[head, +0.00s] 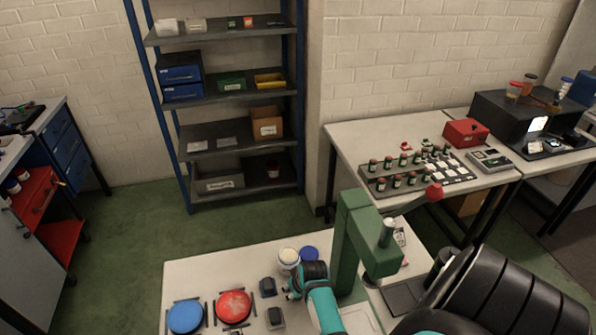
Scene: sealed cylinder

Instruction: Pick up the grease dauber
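I cannot make out a grease dauber for certain. A white jar (288,257) with a pale top stands at the back of the near white table (215,275), beside a round blue lid or disc (309,253). My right gripper (288,289) is over this table, just in front of the jar, with its fingers pointing left. Its fingers are small and dark here, so I cannot tell whether it is open or shut, or whether it holds anything. My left gripper is not in view.
A green press (356,235) with a red knob stands right of my gripper. A blue disc (186,316), a red disc (233,306) and dark blocks (268,287) lie to the left. A bottle rack (385,185) stands on the back table; shelves (225,95) stand behind.

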